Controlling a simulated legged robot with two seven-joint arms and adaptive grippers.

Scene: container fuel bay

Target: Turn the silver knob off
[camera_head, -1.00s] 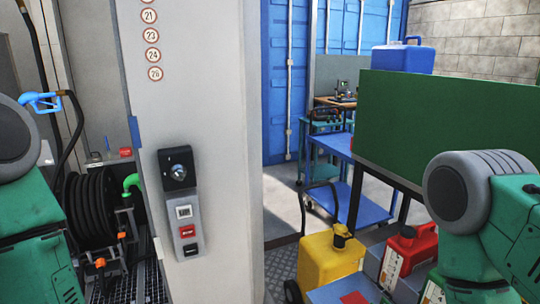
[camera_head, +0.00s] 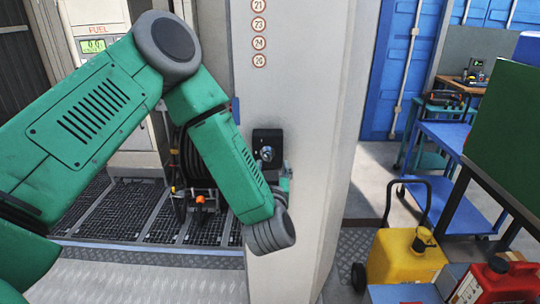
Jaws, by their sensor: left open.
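The silver knob (camera_head: 267,153) sits on a black square plate (camera_head: 262,135) on the pale grey pillar, near the middle of the head view. My left arm reaches in from the left, and its wrist is just below the plate. My left gripper (camera_head: 286,180) is open and mostly hidden behind my own wrist, with only a small part showing below and right of the knob. I cannot tell whether it touches the knob. The button panel below the plate is hidden by my arm. My right gripper is not in view.
A fuel pump with a green display (camera_head: 93,45) stands behind my arm at the left. A hose reel (camera_head: 190,160) is partly hidden behind it. A yellow canister (camera_head: 405,258), a red canister (camera_head: 495,285) and a blue cart (camera_head: 450,205) stand at the right.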

